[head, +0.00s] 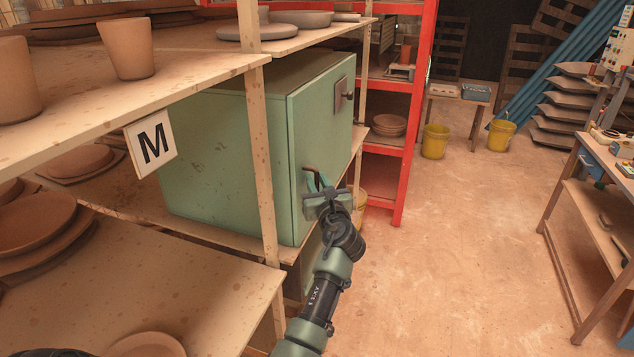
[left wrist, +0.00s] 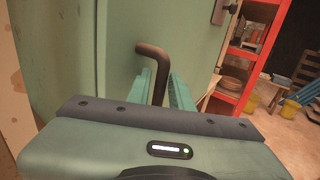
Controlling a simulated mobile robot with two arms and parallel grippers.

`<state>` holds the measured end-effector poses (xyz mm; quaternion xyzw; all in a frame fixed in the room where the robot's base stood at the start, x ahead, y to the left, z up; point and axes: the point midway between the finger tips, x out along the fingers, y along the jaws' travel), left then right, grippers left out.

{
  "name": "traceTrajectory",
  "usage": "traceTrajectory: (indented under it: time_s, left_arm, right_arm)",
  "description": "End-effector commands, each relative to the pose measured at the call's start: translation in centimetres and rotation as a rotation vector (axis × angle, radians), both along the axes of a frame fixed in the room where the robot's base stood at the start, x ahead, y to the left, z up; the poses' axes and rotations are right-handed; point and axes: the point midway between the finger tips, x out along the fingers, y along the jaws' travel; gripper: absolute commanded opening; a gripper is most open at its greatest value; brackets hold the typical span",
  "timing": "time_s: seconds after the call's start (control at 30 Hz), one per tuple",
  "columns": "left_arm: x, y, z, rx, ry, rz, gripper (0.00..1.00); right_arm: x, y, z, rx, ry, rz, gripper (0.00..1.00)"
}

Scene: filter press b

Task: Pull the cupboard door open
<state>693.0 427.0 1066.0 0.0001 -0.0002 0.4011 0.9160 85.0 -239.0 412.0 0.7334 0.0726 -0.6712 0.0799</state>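The green cupboard (head: 215,150) stands on a wooden shelf. Its door (head: 325,125) is on the right side and looks closed, with no gap that I can see. A dark bent handle (left wrist: 152,58) sticks out from the door, and it also shows low on the door in the head view (head: 308,174). My left gripper (head: 320,182) is at the handle. In the left wrist view its two teal fingers (left wrist: 166,92) lie close on either side of the handle and look shut on it.
A wooden post (head: 258,150) stands in front of the cupboard's side, with a sign M (head: 152,143) on the shelf edge. A red rack (head: 414,110) stands beyond the door. A workbench (head: 600,190) is at the right. The floor (head: 440,260) between is clear.

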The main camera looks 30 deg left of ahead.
Motion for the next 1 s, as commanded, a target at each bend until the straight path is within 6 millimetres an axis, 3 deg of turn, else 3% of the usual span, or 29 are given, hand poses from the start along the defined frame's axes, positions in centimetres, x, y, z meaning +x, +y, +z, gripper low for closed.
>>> traceTrajectory:
  time_s: [0.03,0.1,1.0]
  left_arm:
    - [-0.01,-0.01,0.0,0.0,0.0,0.0,0.18]
    - [-0.01,-0.02,0.0,0.0,0.0,0.0,0.0]
    - [-0.03,-0.06,-0.06,-0.001,0.001,0.0,0.0]
  right_arm:
    - [0.05,0.07,0.0,0.001,-0.001,-0.001,0.36]
    - [0.07,0.19,0.0,0.002,-0.002,-0.001,0.36]
    - [0.29,0.41,0.02,0.005,-0.004,-0.001,0.36]
